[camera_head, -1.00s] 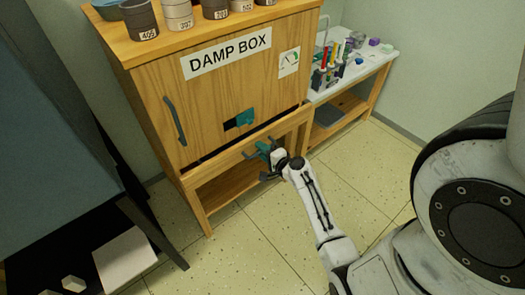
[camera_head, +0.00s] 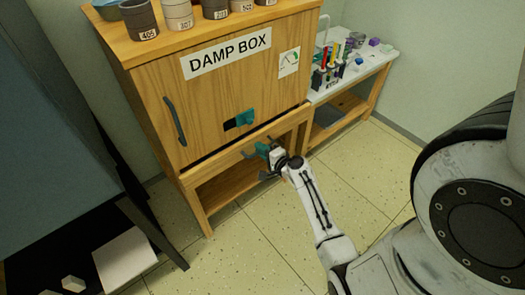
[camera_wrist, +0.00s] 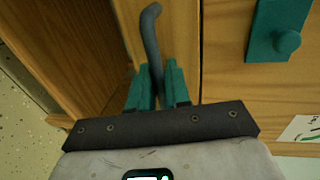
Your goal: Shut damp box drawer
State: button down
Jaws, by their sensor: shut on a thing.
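The damp box (camera_head: 160,105) is a wooden cabinet with a large door and a "DAMP BOX" label. Its low wooden drawer (camera_head: 218,166) runs below the door, with a dark gap along the drawer's top edge; the drawer front sits slightly forward. My gripper (camera_head: 262,151) is at the drawer front, toward its right half. In the wrist view, the teal fingers of my gripper (camera_wrist: 157,82) are shut on the dark curved drawer handle (camera_wrist: 151,25). The part of the handle between the fingers is mostly hidden.
A teal latch (camera_head: 245,117) and a dark door handle (camera_head: 174,120) are on the closed door. Several pots (camera_head: 178,14) stand on top. A white side table (camera_head: 375,62) with art tools is at right. The tiled floor (camera_head: 265,245) in front is clear.

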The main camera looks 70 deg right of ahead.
jog(key=x, duration=0.3)
jog(key=shift+w+d+r, duration=0.1)
jog(key=shift+w+r, duration=0.15)
jog(key=shift+r, duration=0.05)
jog(key=c, duration=1.3)
grip_release()
jog(key=shift+d, duration=0.1)
jog(key=shift+c, duration=0.2)
jog(key=shift+r, duration=0.1)
jog(key=v, duration=1.1)
jog(key=shift+f, duration=0.2)
